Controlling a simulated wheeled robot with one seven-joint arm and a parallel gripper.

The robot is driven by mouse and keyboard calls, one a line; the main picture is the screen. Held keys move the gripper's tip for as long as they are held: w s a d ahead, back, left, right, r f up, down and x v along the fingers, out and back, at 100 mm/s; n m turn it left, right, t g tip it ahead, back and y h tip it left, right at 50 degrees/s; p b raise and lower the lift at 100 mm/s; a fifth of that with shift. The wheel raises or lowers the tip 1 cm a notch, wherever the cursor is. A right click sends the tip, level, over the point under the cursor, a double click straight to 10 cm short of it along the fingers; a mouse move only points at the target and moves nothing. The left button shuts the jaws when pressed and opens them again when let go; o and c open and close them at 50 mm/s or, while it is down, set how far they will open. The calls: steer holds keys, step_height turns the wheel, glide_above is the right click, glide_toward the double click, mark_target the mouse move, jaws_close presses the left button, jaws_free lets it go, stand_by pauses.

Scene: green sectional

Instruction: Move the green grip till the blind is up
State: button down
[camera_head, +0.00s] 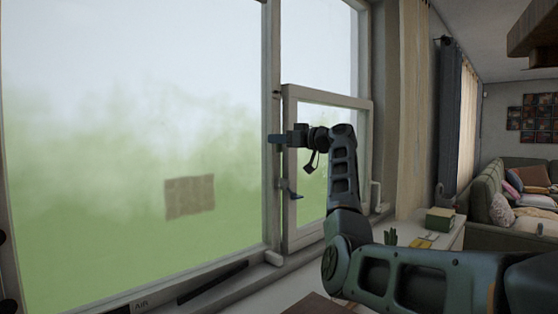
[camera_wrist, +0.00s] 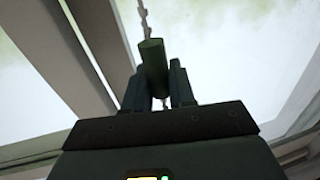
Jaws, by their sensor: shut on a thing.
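The green grip (camera_wrist: 153,62) is a small dark green cylinder on a beaded chain (camera_wrist: 144,18) in the wrist view. My gripper (camera_wrist: 156,80) is shut on it, with one finger on each side; the grip's top stands clear above the fingers. A piece of chain also shows below the grip. In the head view my gripper (camera_head: 275,139) is at the window post, between the large pane and the small sash. The grip and chain cannot be made out there. No blind can be made out over the visible glass.
The large window pane (camera_head: 130,110) fills the left. The small sash (camera_head: 327,95) with a dark handle (camera_head: 290,190) is close to my gripper. A sill (camera_head: 240,275) runs below.

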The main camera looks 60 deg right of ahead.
step_height(320, 180, up, 9)
steer(key=shift+f+p, duration=0.1)
steer(key=shift+p, duration=0.95)
steer(key=c, duration=1.2)
jaws_free()
steer(key=shift+o, duration=0.9)
steer(key=s+b, duration=0.2)
steer(key=s, duration=0.5)
steer(key=shift+s+a, duration=0.15)
steer(key=shift+s, duration=0.25)
